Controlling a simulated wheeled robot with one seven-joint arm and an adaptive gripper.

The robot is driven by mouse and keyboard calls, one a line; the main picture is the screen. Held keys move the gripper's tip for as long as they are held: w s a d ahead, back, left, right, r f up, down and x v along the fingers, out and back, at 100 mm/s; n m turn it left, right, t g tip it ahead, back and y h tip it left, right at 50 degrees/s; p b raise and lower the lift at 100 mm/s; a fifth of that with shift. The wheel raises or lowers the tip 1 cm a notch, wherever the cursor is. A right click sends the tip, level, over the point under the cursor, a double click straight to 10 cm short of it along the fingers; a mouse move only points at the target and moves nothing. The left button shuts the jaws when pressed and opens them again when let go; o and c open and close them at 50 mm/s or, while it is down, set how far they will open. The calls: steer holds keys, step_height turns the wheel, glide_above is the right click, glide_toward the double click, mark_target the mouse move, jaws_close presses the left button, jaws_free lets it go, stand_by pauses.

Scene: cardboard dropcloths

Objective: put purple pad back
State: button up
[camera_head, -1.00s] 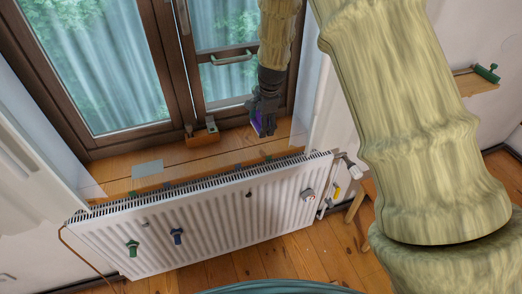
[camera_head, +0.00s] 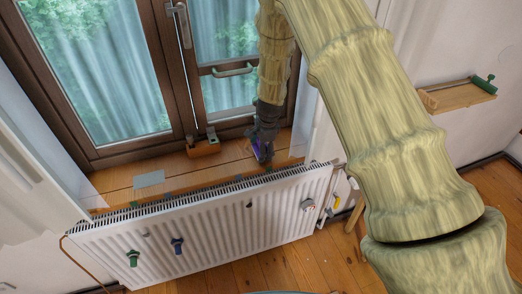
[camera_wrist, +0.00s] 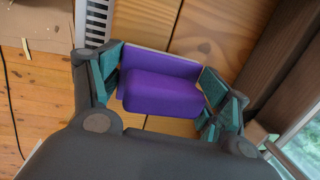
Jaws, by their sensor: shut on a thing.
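The purple pad (camera_wrist: 160,92) is between the two teal-lined fingers of my gripper (camera_wrist: 165,95) in the wrist view. It has a raised purple block on a flat purple plate with a pale edge. My gripper is shut on it. In the head view my gripper (camera_head: 262,150) is over the right part of the wooden windowsill, and a little of the purple pad (camera_head: 257,146) shows at its fingers. I cannot tell whether the pad touches the sill.
The windowsill (camera_head: 115,183) carries a grey flat sheet (camera_head: 149,179) and a wooden block with a green part (camera_head: 204,147). A wooden shelf (camera_head: 455,97) is on the right wall.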

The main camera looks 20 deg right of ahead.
steer(key=shift+f, duration=0.85)
steer(key=shift+f, duration=0.1)
steer(key=o, duration=1.3)
steer(key=shift+o, duration=0.2)
steer(key=shift+s+d+r+b, duration=0.2)
steer(key=shift+s+r+b, duration=0.1)
steer(key=shift+r, duration=1.7)
steer(key=shift+s+d+r+b, duration=0.15)
steer(key=shift+s+r+b, duration=0.2)
steer(key=shift+r, duration=1.7)
steer(key=shift+s+d+r+b, duration=0.2)
steer(key=shift+s+r+b, duration=0.1)
steer(key=shift+r, duration=1.7)
